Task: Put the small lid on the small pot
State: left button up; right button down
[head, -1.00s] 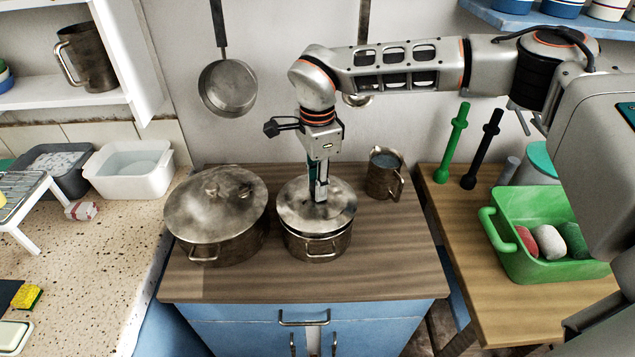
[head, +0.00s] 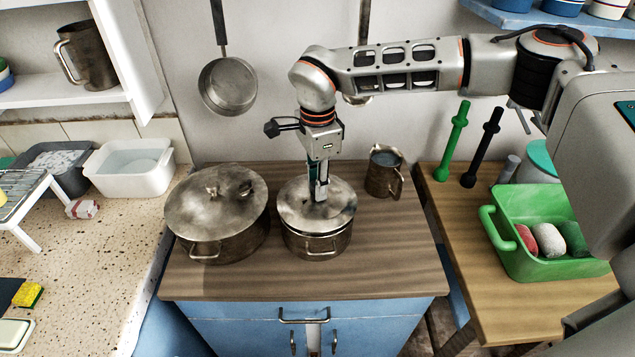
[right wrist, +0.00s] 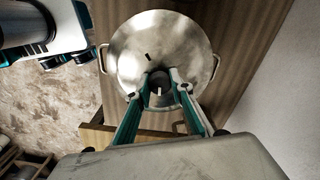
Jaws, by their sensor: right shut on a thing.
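The small pot (head: 318,248) stands on the wooden top of the blue cabinet, to the right of the large lidded pot. The small lid (head: 335,212) lies over the pot's mouth and looks roughly level; whether it is fully seated is hard to tell. My right gripper (head: 320,196) points straight down and is shut on the lid's knob. In the right wrist view the small lid (right wrist: 155,45) shows as a round metal disc between the pot's two side handles, with my fingers closed at its knob, which they partly hide. My left gripper is not in view.
The large pot (head: 222,240) with its own lid stands close on the left. A metal jug (head: 383,180) stands at the back right. A green tub (head: 510,252) is on the right table. The cabinet top's front is clear.

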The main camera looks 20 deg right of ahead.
jog(key=shift+f, duration=0.65)
dwell(0.5)
jog(key=shift+r, duration=0.1)
dwell(0.5)
jog(key=shift+f, duration=0.2)
dwell(0.6)
jog(key=c, duration=1.2)
grip_release()
